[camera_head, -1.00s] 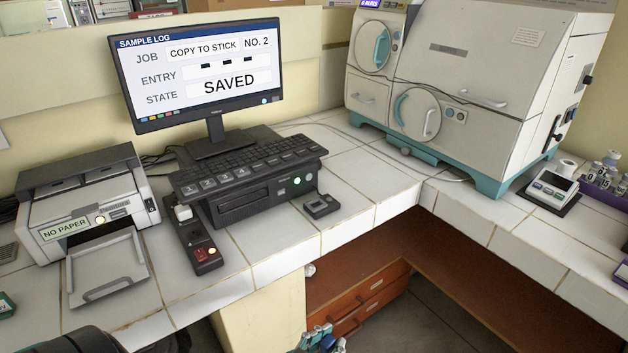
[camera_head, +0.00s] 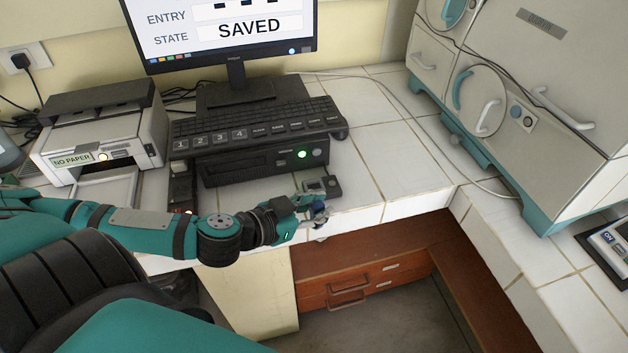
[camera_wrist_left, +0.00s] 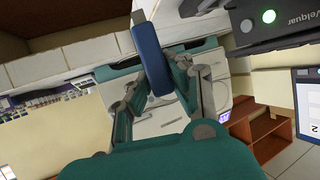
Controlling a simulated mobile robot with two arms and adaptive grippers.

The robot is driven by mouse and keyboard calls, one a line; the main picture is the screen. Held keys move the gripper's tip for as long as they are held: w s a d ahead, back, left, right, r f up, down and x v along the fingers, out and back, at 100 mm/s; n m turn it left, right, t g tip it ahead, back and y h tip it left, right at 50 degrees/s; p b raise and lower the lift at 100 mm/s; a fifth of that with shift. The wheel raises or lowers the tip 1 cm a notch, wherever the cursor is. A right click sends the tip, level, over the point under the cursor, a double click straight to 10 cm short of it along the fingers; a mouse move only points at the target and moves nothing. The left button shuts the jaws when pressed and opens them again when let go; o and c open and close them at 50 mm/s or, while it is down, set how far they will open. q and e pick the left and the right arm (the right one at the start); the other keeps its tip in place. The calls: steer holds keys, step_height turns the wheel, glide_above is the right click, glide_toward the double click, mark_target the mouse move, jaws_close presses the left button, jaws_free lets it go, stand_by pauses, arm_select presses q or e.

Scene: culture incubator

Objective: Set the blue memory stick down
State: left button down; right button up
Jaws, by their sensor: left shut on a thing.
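The blue memory stick (camera_wrist_left: 152,60) is between the fingers of my left gripper (camera_wrist_left: 157,75) in the left wrist view, with a metal plug at its upper end. In the head view my left gripper (camera_head: 314,208) is shut on it at the counter's front edge. The stick shows there only as a small blue bit (camera_head: 320,216). The gripper is just in front of a small dark holder (camera_head: 331,187) right of the black recorder unit (camera_head: 262,163); I cannot tell whether they touch. My right gripper is not in view.
The monitor (camera_head: 237,28) reads SAVED. A keyboard (camera_head: 255,122) lies on the unit. A printer (camera_head: 105,130) marked NO PAPER stands left, and a black switch strip (camera_head: 183,185) is partly behind my arm. White tiles (camera_head: 400,165) to the right are clear before the incubator (camera_head: 530,80).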

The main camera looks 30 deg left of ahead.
arm_select(q)
steer(key=s+a+r+m+g+h+p, duration=0.1)
steer(key=s+a+r+m+h+p, duration=0.15)
steer(key=a, duration=0.35)
steer(key=s+a+r+m+g+h+p, duration=0.1)
steer(key=s+a+m+h+p, duration=0.15)
steer(key=a, duration=0.35)
steer(key=y+p, duration=0.1)
steer(key=p, duration=0.4)
glide_above(315, 189)
steer(key=f, duration=0.2)
step_height(315, 189, down, 2)
steer(key=shift+w+a+f+n+p, duration=0.1)
steer(key=shift+a+f+n+p, duration=0.05)
steer(key=shift+n+p, duration=0.15)
steer(key=shift+f, duration=0.4)
